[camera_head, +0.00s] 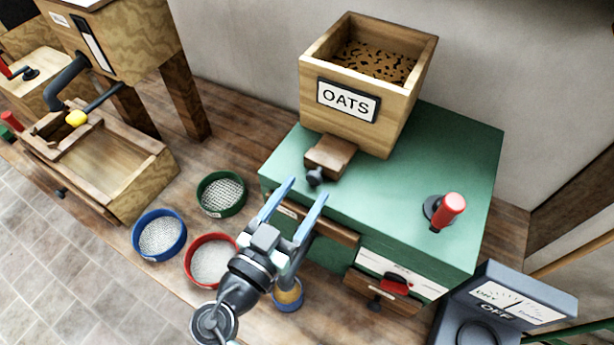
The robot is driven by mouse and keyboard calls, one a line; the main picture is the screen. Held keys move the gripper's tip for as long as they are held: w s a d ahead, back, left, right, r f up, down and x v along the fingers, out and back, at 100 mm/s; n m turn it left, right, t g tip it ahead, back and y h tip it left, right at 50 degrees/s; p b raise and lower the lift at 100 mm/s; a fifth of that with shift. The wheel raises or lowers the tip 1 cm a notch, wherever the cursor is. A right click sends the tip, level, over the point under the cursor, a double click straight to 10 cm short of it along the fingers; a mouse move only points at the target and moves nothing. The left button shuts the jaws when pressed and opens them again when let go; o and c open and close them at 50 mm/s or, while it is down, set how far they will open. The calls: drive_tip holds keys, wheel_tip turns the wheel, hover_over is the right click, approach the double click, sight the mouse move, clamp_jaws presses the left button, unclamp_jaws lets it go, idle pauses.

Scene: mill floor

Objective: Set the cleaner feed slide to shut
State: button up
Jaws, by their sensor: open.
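The green cleaner (440,150) stands on the wooden bench against the wall. A wooden hopper labelled OATS (385,118), with grain inside, sits on top of it. A brown wooden feed slide (331,154) sticks out from the foot of the hopper at the near left, with a dark knob (315,177) on its outer end. My gripper (308,188) is open and empty, with its two blue fingers apart. In the picture the knob lies just past and between the fingertips; I cannot tell the height gap between them.
A red-handled lever (446,211) stands on the cleaner's top right. A grey OFF meter box (505,307) is at lower right. Green (221,194), blue (159,235) and red (212,260) sieves lie left of my arm. A wooden trough (100,165) stands farther left.

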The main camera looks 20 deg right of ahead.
sight(320, 170)
drive_tip(key=shift+x, duration=1.15)
clamp_jaws()
idle(0.6)
